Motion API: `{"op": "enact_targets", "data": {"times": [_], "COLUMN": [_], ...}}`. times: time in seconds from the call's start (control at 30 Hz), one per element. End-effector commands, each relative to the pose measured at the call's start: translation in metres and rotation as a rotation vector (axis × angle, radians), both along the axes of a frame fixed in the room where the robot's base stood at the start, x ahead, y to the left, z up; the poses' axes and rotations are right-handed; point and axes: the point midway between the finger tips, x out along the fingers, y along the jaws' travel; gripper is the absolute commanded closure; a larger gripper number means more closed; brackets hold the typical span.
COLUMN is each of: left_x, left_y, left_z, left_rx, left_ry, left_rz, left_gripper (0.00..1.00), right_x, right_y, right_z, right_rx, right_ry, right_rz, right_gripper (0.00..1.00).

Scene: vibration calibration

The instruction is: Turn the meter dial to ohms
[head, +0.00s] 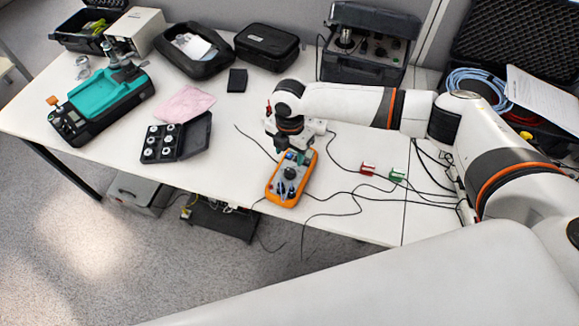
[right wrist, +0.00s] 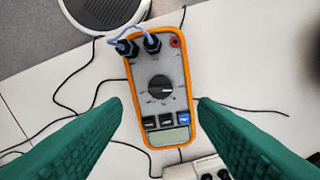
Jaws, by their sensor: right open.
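The orange-rimmed multimeter (head: 291,181) lies on the white table in front of my right arm. In the right wrist view the meter (right wrist: 151,113) shows a round black dial (right wrist: 160,87) with a white pointer mark pointing right. Black plugs (right wrist: 152,43) with a blue lead sit at one end; blue and dark buttons and a small display are at the other. My right gripper (right wrist: 160,107) is open above the meter, with its green fingers on either side of the dial and apart from it. The dial's printed labels are too small to read. My left gripper is not in view.
Thin black cables cross the table (head: 230,175) around the meter. Red and green clips (head: 368,169) lie to its right. A black case with white discs (head: 177,138), a pink cloth (head: 185,104) and a teal device (head: 105,98) stand to the left.

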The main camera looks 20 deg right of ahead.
Motion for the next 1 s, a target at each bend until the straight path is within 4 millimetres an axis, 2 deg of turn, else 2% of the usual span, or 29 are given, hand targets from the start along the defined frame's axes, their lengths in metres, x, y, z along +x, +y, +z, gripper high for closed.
{"op": "enact_targets", "data": {"times": [0.2, 0.4, 0.6, 0.83, 1.0], "left_x": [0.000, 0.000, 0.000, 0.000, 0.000], "left_y": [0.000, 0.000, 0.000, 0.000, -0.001], "left_z": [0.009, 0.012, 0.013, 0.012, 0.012], "left_rx": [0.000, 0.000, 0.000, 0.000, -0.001], "left_ry": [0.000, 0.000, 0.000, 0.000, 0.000], "left_rz": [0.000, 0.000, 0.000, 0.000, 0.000], "left_gripper": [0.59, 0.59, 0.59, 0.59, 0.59], "right_x": [-0.001, -0.001, 0.000, 0.000, 0.000], "right_y": [0.000, 0.000, 0.000, 0.000, 0.000], "right_z": [-0.044, -0.073, -0.084, -0.084, -0.084], "right_rx": [-0.002, -0.001, 0.001, 0.001, 0.001], "right_ry": [0.002, 0.001, -0.001, -0.001, -0.001], "right_rz": [-0.002, -0.001, -0.002, -0.002, -0.002], "right_gripper": [0.46, 0.46, 0.46, 0.46, 0.73]}}
